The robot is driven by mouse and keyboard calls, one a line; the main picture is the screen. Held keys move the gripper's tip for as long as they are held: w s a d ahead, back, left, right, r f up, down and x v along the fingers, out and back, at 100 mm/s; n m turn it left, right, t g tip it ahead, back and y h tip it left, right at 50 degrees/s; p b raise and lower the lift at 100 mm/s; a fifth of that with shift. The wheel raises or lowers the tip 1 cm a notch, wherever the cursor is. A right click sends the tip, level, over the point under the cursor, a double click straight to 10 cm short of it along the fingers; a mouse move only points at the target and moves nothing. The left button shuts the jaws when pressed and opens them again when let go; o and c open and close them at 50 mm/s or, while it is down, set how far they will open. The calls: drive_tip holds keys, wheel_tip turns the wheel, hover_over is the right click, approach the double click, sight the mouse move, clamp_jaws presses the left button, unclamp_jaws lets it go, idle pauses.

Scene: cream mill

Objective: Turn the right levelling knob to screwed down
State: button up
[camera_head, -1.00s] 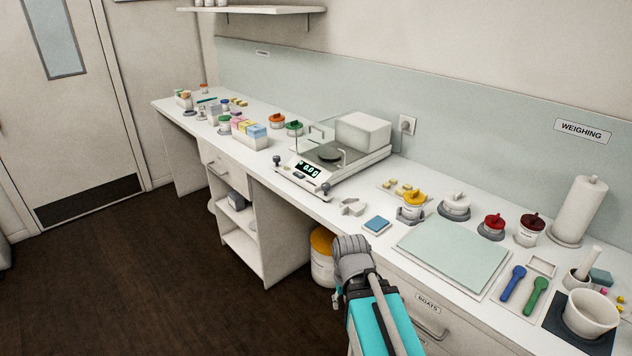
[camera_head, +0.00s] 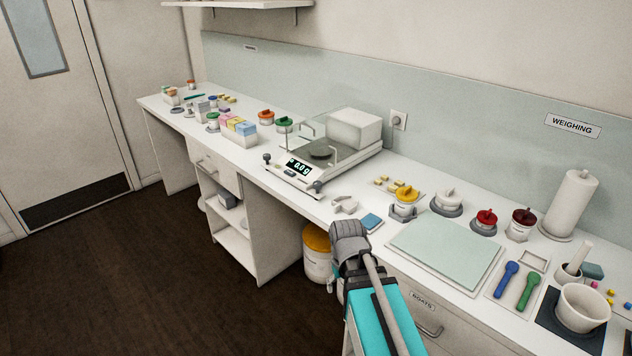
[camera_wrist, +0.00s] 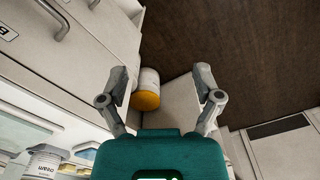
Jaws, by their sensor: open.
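The balance (camera_head: 300,184) stands on the bench, with a lit display at its front and a clear shield over its pan. The right levelling knob (camera_head: 318,187) is a small dark knob at its front right corner. The left knob (camera_head: 267,158) is at the front left corner. My gripper (camera_wrist: 161,82) is open and empty in the wrist view, its two fingers spread and pointing at the cabinets and floor. In the head view my arm is in front of the bench, lower right of the balance, and its fingers cannot be made out. The wrist view does not show the knob.
A white holder (camera_head: 345,205) and a blue pad (camera_head: 371,222) lie right of the balance. A pale mat (camera_head: 445,254) covers the bench further right. A tub with a yellow lid (camera_head: 317,240) stands under the bench; the wrist view also shows it (camera_wrist: 148,88). Floor in front is clear.

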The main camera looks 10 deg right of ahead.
sight(318, 183)
drive_tip(key=w+r+n+p, duration=0.4)
drive_tip(key=w+r+p, duration=0.2)
drive_tip(key=w, duration=0.8)
drive_tip(key=w+r+n+p, duration=0.4)
drive_tip(key=w+r+p, duration=0.2)
drive_tip(key=w, duration=0.8)
drive_tip(key=w+r+n+p, duration=0.5)
drive_tip(key=w+r+p, duration=0.1)
drive_tip(key=w, duration=0.8)
drive_tip(key=shift+w+d+r, duration=0.25)
drive_tip(key=shift+w+r, duration=0.15)
drive_tip(key=shift+r, duration=0.05)
drive_tip(key=shift+f, duration=0.25)
wheel_tip(318, 183, down, 13)
drive_tip(key=b, duration=1.3)
drive_tip(key=shift+s+f+b, duration=0.1)
drive_tip(key=shift+f+b, duration=0.05)
drive_tip(key=shift+b, duration=0.15)
drive_tip(key=c, duration=1.1)
drive_tip(key=shift+c, duration=0.2)
